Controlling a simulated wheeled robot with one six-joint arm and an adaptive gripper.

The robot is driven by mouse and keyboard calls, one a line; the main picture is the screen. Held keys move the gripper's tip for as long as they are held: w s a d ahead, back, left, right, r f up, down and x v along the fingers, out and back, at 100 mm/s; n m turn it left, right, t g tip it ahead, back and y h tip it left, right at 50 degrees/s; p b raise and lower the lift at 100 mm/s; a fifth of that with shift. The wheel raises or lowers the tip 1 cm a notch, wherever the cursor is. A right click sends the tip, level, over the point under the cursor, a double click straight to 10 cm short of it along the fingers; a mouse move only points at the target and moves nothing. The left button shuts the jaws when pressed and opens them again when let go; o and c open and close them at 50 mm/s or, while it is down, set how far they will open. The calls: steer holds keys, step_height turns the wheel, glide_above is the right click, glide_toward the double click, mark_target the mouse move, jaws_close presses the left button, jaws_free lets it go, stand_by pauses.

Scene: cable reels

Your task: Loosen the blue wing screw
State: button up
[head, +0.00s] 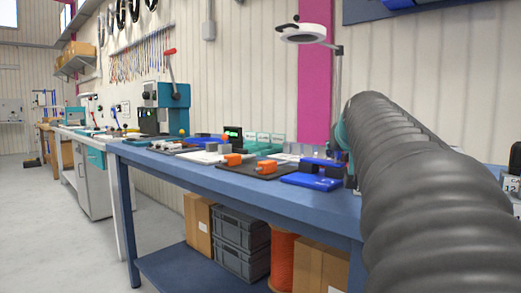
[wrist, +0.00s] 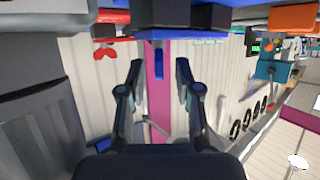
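In the wrist view, which is upside down, a narrow blue piece (wrist: 158,62), apparently the blue wing screw seen edge-on, shows between the fingers of my gripper (wrist: 160,72). It sticks out by the dark blocks (wrist: 162,14) of a blue fixture (wrist: 250,13). The fingers are spread, one on each side of it, with gaps on both sides; I cannot tell how far ahead of the tips it is. In the head view the blue fixture (head: 310,179) lies on the bench, left of my arm, which hides my gripper and the screw.
A red wing screw (wrist: 105,51) is close by in the wrist view. The blue bench (head: 290,197) also carries dark mats with orange blocks (head: 266,167), a teal press (head: 166,108) and a ring lamp (head: 303,33). Boxes stand below.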

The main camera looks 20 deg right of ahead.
steer(key=v, duration=1)
steer(key=shift+s, duration=0.25)
steer(key=shift+a+r, duration=0.15)
steer(key=shift+a, duration=0.05)
